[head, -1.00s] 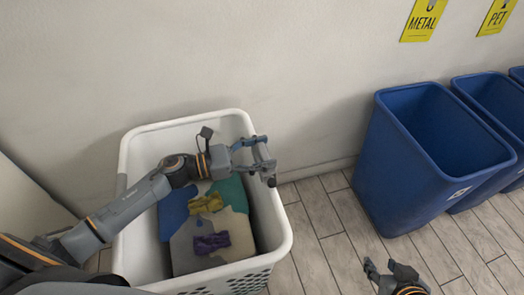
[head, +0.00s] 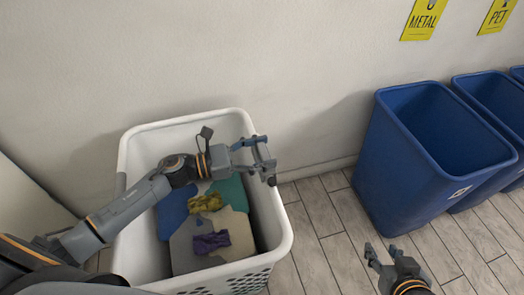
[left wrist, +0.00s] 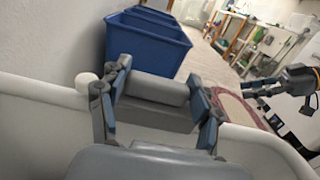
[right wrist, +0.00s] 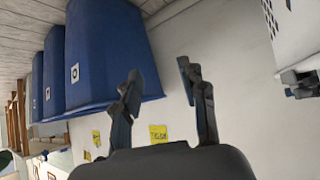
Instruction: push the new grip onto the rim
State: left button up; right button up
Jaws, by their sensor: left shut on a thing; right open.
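The white basket (head: 282,215) stands by the wall with cloths in it. My left gripper (head: 266,164) is over its right rim. In the left wrist view the left gripper (left wrist: 157,98) is shut on a grey, rounded grip (left wrist: 157,88) held crosswise between its fingers. The white rim (left wrist: 45,92) shows on both sides of the grip. The grip looks in line with the rim, but its underside is hidden, so I cannot tell how far it is seated. My right gripper (head: 378,252) is open and empty over the floor; it also shows in the right wrist view (right wrist: 160,82).
Blue, yellow and purple cloths (head: 212,242) lie in the basket. Blue bins (head: 415,180) stand to the right, under yellow signs (head: 423,20). The floor (head: 320,235) between basket and bins is clear.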

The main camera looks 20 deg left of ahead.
pick_arm(q)
jog(key=shift+f, duration=0.1)
pick_arm(e)
jog(key=shift+w+a+r+t, duration=0.2)
jog(key=shift+w+r+t, duration=0.1)
jog(key=shift+w, duration=0.1)
pick_arm(q)
jog(key=shift+f+b, duration=0.2)
jog(key=shift+b, duration=0.15)
pick_arm(e)
jog(key=shift+w+a+r+t+y, duration=0.3)
jog(key=shift+w+r+t, duration=0.2)
jog(key=shift+w+r, duration=0.15)
pick_arm(q)
jog(key=shift+f, duration=0.1)
pick_arm(e)
jog(key=shift+w+a+r, duration=0.1)
jog(key=shift+w+r, duration=0.1)
jog(key=shift+r+t, duration=0.1)
jog(key=shift+t, duration=0.2)
